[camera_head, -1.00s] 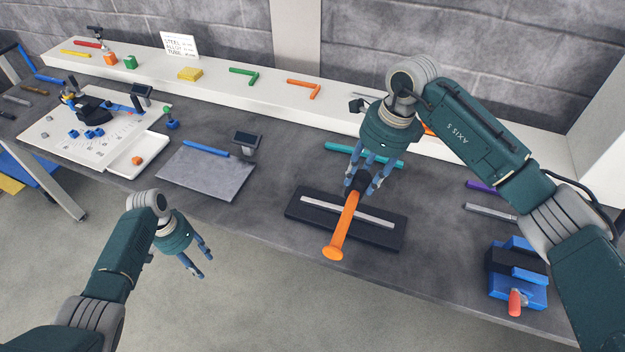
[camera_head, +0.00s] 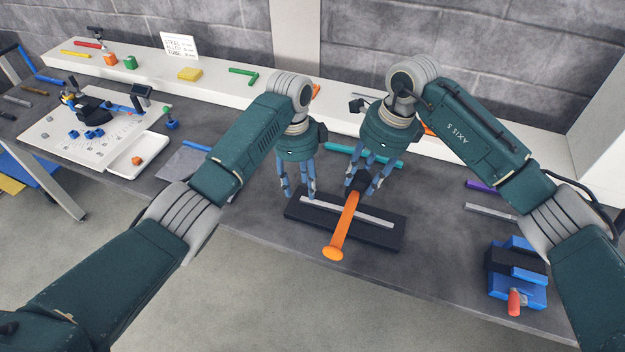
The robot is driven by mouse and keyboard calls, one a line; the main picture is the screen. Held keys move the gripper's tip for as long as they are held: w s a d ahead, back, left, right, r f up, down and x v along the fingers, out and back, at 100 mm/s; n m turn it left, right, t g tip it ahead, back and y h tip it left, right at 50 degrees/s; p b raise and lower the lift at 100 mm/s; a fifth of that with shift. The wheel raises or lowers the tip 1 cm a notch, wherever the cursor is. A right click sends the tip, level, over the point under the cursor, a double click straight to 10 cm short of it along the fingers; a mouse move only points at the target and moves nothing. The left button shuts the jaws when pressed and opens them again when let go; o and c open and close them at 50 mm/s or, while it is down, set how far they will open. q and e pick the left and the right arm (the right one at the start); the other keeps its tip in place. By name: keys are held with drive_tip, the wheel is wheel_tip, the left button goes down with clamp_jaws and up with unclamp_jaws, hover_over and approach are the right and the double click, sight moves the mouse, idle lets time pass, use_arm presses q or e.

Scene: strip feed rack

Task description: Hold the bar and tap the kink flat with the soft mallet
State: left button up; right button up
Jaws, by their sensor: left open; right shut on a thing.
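The grey bar (camera_head: 373,219) lies along the black block (camera_head: 392,238) near the front of the bench. Whether it has a kink is too small to tell. The mallet (camera_head: 344,222) has an orange handle and lies across the view over the bar, its flared orange end beyond the block's front edge. My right gripper (camera_head: 366,185) is shut on the mallet at its dark far end, which the fingers partly hide. My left gripper (camera_head: 297,194) is open, fingers pointing down, at the left end of the bar. Whether its fingers touch the bar cannot be told.
A blue vise (camera_head: 517,275) with a red handle stands at the right. A teal bar (camera_head: 345,150) lies behind the grippers. A grey plate (camera_head: 180,168) is partly hidden by my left arm. A white shelf (camera_head: 215,78) runs along the back.

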sight(312, 202)
use_arm(q)
drive_tip(key=d, duration=0.1)
drive_tip(key=d+r+m, duration=0.1)
drive_tip(key=shift+d+m+y, duration=0.3)
drive_tip(key=shift+d, duration=0.05)
drive_tip(key=shift+f, duration=0.3)
drive_tip(key=shift+w+f, duration=0.1)
drive_tip(key=shift+f, duration=3.3)
clamp_jaws()
drive_tip(key=shift+c, duration=0.6)
unclamp_jaws()
